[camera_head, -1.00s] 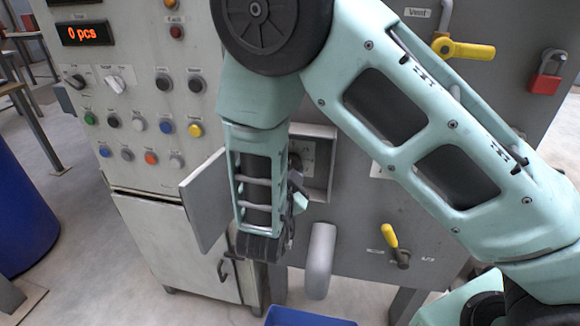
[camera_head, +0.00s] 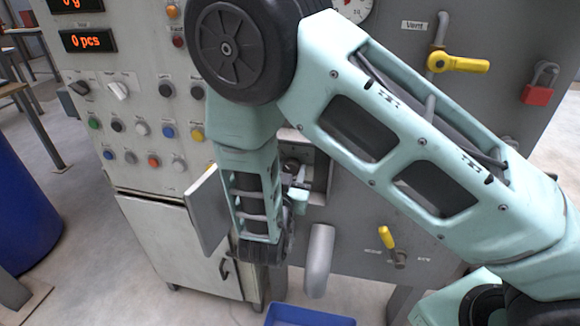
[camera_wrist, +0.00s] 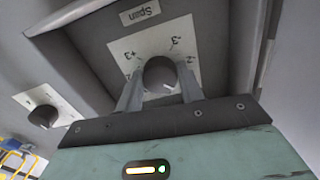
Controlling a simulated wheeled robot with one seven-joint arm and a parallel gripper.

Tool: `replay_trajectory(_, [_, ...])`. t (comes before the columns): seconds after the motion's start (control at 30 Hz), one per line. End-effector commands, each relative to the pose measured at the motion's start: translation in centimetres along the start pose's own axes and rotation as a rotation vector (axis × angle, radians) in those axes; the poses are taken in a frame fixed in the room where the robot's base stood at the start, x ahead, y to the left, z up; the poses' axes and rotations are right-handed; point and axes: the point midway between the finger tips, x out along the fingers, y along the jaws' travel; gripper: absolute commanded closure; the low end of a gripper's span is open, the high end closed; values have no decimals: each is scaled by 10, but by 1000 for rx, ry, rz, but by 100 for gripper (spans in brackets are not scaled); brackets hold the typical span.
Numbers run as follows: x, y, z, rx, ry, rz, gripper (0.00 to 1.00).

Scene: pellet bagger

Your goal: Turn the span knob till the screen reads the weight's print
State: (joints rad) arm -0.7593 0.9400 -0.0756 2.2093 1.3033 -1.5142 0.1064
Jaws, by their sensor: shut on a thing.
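In the wrist view the dark round span knob (camera_wrist: 160,73) sits on a white scale plate marked +3 and -3, inside a grey recess. The label "Span" (camera_wrist: 139,12) shows upside down above it. My gripper (camera_wrist: 161,84) is shut on the knob, with one finger on each side. In the head view my arm covers most of the recess and the knob. The upper screen (camera_head: 74,4) is cut by the picture's top edge, with only the lower part of its orange reading visible. The screen below it (camera_head: 88,41) reads "0 pcs". I cannot see the weight.
The recess's hinged door (camera_head: 208,211) stands open at its left. A second knob (camera_wrist: 43,116) shows outside the recess in the wrist view. Yellow handles (camera_head: 458,63), a red padlock (camera_head: 537,95) and a blue bin (camera_head: 300,316) are nearby.

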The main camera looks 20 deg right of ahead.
Motion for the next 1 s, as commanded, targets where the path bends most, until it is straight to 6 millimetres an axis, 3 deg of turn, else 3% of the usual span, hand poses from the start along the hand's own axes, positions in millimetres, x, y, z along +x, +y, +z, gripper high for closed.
replay_trajectory(0.6, [-1,0,-2,-575,-2,-2,85])
replay_trajectory(1.0, [-1,0,0,-810,-3,-2,85])
